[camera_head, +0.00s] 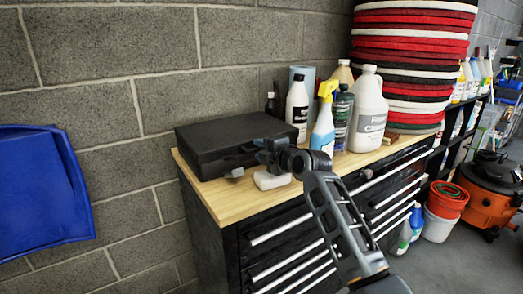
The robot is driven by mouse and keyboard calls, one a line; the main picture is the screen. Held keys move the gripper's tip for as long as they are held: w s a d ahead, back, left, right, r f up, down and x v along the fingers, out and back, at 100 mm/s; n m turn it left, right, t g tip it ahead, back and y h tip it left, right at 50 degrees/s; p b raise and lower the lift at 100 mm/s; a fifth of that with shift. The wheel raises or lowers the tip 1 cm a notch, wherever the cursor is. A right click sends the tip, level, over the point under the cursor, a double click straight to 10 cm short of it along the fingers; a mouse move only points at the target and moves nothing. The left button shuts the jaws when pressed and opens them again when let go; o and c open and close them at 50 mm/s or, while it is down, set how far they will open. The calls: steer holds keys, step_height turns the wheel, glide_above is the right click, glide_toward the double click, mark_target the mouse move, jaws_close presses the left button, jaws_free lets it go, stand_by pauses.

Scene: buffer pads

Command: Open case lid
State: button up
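A black, flat case (225,138) lies on the wooden top of a black drawer cabinet, with its lid down. My gripper (240,170) is at the front side of the case, near its lower front edge. Its fingers are small and partly merge with the dark case, so I cannot tell whether they are open or shut or touch the case. My arm (335,205) comes in from the lower right and hides part of the cabinet's front.
Several bottles stand right of the case, including a spray bottle (323,118) and a white jug (368,112). A white block (271,179) lies below my wrist. Red, black and white pads (410,55) are stacked behind. A block wall (165,100) closes the back.

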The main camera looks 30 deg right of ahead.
jaws_close()
stand_by(0.3)
steer(key=shift+r, duration=0.1)
